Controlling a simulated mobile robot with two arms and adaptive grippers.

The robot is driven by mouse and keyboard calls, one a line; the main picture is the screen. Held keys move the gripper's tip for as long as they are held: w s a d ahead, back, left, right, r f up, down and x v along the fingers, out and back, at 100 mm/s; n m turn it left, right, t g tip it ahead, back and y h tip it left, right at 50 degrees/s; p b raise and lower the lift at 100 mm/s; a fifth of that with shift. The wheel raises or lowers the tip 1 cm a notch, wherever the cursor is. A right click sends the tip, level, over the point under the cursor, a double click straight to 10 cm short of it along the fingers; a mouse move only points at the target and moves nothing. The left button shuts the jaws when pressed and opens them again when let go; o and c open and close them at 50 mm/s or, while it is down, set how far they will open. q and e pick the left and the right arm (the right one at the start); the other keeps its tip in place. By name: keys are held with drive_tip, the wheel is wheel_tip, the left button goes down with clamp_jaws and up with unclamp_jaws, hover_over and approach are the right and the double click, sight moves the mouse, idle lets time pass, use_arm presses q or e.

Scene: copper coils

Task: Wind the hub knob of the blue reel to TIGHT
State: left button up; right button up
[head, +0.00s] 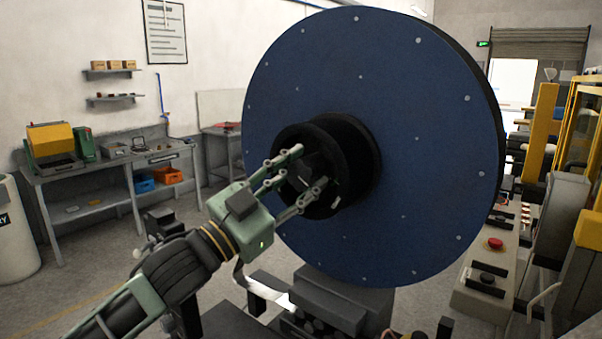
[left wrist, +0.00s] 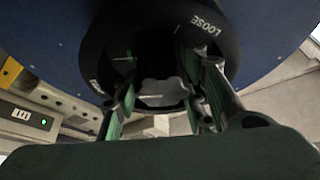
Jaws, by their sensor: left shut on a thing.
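The blue reel (head: 420,140) is a large upright disc in the middle of the head view, with a black hub (head: 352,150) standing out from its face. The dark hub knob (head: 311,172) sits inside the hub's ring. My left gripper (head: 308,170) reaches into the ring from the left and is shut on the knob. In the left wrist view, the knob (left wrist: 162,92) shows between the two green fingers (left wrist: 155,85). The word LOOSE is on the black ring (left wrist: 228,38) at upper right. Any TIGHT marking is not readable. My right gripper is not in view.
A grey control box (head: 487,270) with a red button stands right of the reel, near yellow-framed machinery (head: 540,130). A workbench (head: 110,160) with bins stands at the left wall. The floor (head: 85,290) between is open.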

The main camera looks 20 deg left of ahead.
use_arm(q)
drive_tip(key=shift+d+f+m+g+h, duration=0.15)
drive_tip(key=shift+f+m+g+h, duration=0.15)
drive_tip(key=shift+m, duration=0.1)
drive_tip(key=o, duration=0.8)
drive_tip(key=shift+o, duration=1.3)
drive_tip(key=shift+s+r, duration=0.1)
drive_tip(key=shift+r, duration=0.05)
drive_tip(key=shift+s+a+f, duration=0.25)
drive_tip(key=shift+s+a, duration=0.1)
drive_tip(key=v, duration=1.1)
drive_tip(key=shift+d, duration=0.2)
drive_tip(key=shift+s, duration=0.1)
drive_tip(key=shift+c, duration=0.2)
